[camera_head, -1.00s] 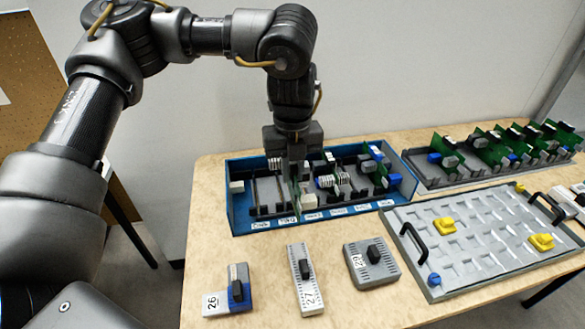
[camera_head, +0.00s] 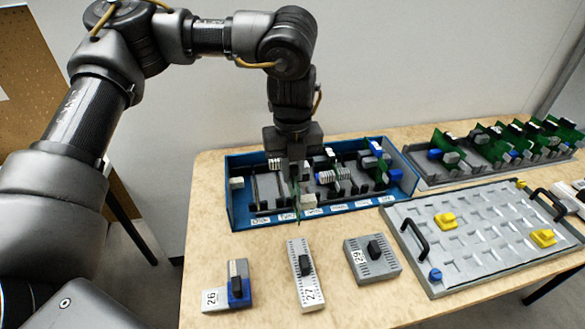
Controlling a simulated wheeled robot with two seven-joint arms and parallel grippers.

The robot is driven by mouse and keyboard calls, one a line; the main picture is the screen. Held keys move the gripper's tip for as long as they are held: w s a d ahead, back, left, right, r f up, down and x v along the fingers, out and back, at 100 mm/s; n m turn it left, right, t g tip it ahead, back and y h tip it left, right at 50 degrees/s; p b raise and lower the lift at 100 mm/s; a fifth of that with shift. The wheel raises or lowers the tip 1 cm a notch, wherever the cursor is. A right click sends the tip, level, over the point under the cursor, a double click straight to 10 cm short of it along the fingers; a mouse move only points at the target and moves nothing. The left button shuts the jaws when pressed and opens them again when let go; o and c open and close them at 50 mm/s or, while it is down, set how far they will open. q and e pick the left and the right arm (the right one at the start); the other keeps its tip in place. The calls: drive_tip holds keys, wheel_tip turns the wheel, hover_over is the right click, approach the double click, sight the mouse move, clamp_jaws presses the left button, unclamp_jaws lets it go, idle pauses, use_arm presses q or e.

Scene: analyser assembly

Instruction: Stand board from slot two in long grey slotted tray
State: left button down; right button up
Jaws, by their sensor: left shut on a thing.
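A blue slotted box (camera_head: 240,212) stands on the table with several labelled slots along its front wall. My left gripper (camera_head: 297,174) points down over its left-middle part and is shut on a green board (camera_head: 297,205). I see the board almost edge-on, and its lower edge overlaps the box's front wall near the second label. Whether it is clear of the slot I cannot tell. The long grey slotted tray (camera_head: 425,182) lies at the back right, with several green boards (camera_head: 478,148) standing in it. My right gripper is not in view.
A grey plate (camera_head: 480,240) with black handles and yellow knobs lies at the front right. Grey blocks marked 26 (camera_head: 213,300), 27 (camera_head: 306,280) and 29 (camera_head: 372,260) lie in front of the blue box. Bare table shows between these blocks.

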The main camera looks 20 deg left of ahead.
sight(293, 191)
use_arm(q)
drive_tip(key=shift+f, duration=0.55)
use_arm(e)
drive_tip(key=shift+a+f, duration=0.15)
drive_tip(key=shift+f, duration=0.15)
use_arm(q)
drive_tip(key=shift+f+b, duration=0.3)
drive_tip(key=shift+b, duration=0.15)
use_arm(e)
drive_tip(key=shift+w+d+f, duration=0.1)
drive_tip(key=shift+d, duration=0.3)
use_arm(q)
drive_tip(key=shift+f+b, duration=0.3)
drive_tip(key=shift+f, duration=0.35)
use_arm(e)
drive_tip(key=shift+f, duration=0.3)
